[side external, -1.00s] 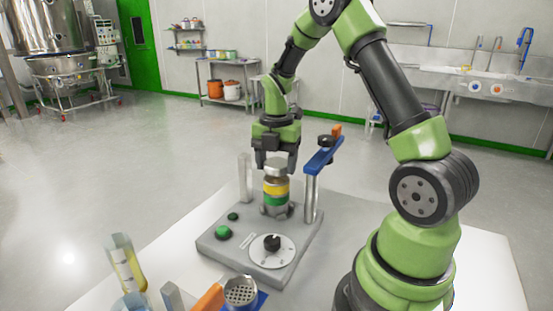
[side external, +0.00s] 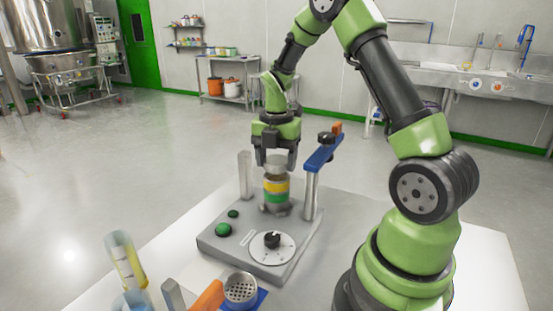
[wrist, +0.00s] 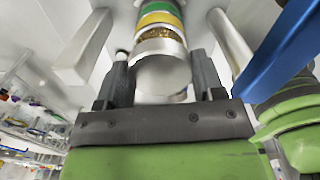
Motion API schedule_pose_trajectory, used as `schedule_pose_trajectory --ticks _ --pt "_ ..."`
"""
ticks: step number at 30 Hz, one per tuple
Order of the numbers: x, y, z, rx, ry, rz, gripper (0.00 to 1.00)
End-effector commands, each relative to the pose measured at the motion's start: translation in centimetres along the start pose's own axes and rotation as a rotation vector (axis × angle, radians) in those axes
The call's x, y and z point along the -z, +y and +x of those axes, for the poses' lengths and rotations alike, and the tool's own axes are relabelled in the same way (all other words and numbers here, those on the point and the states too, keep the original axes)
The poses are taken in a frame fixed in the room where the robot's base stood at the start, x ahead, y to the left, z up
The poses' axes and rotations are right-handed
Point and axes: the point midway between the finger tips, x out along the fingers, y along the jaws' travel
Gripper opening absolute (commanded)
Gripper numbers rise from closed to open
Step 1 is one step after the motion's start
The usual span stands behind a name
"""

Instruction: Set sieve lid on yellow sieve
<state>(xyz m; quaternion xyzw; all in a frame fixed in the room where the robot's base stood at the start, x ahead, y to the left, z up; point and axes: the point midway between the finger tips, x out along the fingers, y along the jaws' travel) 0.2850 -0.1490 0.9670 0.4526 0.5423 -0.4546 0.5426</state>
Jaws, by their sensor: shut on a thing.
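My gripper (side external: 275,164) is shut on the silver sieve lid (side external: 275,161), directly above the sieve stack. In the wrist view the lid (wrist: 161,72) sits between the two fingers. The yellow sieve (side external: 276,187) is upright on the stack, above a green sieve (side external: 275,198). In the wrist view the yellow sieve (wrist: 160,19) shows just past the lid. A brown, grainy band (wrist: 160,33) shows between lid and yellow ring. I cannot tell whether the lid touches the sieve.
The stack stands on a grey shaker base (side external: 240,241) between a pale post (side external: 245,176) and a post with a blue clamp arm (side external: 323,154), close to my gripper's right. A perforated cup (side external: 240,287) and a cylinder with yellow contents (side external: 126,260) stand in front.

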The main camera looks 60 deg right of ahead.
Motion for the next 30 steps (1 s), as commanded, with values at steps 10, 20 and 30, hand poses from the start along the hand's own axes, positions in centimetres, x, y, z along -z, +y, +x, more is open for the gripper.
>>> schedule_pose_trajectory --ticks 10,20,30 --pt "0.0 0.0 0.5 0.0 0.0 0.0 0.37" --pt "0.0 0.0 1.0 0.0 0.0 0.0 0.37" --pt "0.0 0.0 1.0 0.0 0.0 0.0 0.37"
